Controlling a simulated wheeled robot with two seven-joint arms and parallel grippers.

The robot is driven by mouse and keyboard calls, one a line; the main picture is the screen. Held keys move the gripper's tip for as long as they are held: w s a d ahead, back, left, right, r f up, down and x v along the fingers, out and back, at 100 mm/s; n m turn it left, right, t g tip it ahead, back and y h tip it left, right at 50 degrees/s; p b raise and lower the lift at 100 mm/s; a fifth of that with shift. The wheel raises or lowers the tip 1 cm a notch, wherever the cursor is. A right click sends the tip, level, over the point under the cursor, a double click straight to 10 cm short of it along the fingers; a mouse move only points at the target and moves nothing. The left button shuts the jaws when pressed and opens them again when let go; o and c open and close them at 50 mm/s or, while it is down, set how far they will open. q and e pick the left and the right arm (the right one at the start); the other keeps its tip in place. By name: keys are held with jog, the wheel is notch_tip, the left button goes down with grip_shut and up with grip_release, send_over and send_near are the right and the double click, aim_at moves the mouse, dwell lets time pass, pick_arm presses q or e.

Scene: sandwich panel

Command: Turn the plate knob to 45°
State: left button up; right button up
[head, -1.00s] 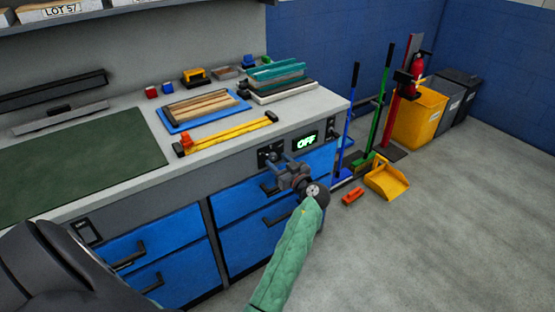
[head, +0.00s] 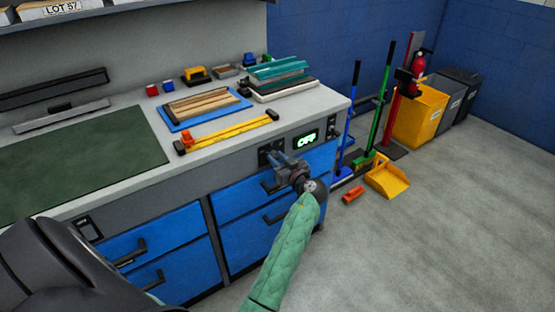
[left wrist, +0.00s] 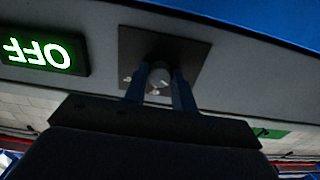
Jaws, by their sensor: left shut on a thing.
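The plate knob (left wrist: 159,77) is a small round grey knob on a dark square plate (left wrist: 190,55) on the panel. My left gripper (left wrist: 160,84) is shut on the knob, one finger on each side of it. In the head view my left gripper (head: 275,159) reaches the front panel of the bench and hides the knob. A lit green display reading OFF (head: 306,139) sits to the right of the gripper; it shows upside down in the left wrist view (left wrist: 37,53). My right gripper is not in view. I cannot read the knob's angle.
Blue drawers (head: 250,191) with dark handles lie just below the panel. The worktop above holds a yellow bar tool (head: 225,133), a blue tray (head: 240,104) with wooden strips and stacked panels (head: 285,90). A yellow dustpan (head: 388,178) and an orange object (head: 353,194) lie on the floor at right.

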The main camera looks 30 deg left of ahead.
pick_arm(q)
jog(key=shift+m, duration=0.8)
jog(key=shift+m+b, duration=0.3)
jog(key=shift+m, duration=1)
jog(key=shift+r+m, duration=0.1)
jog(key=shift+m, duration=0.8)
jog(key=m+p, duration=0.1)
jog(key=m, duration=0.3)
jog(key=shift+p, duration=0.3)
jog(key=shift+m, duration=0.9)
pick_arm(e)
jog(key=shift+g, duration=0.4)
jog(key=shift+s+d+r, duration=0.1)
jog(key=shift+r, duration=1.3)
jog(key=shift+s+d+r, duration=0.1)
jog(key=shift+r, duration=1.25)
pick_arm(q)
jog(key=o, duration=1)
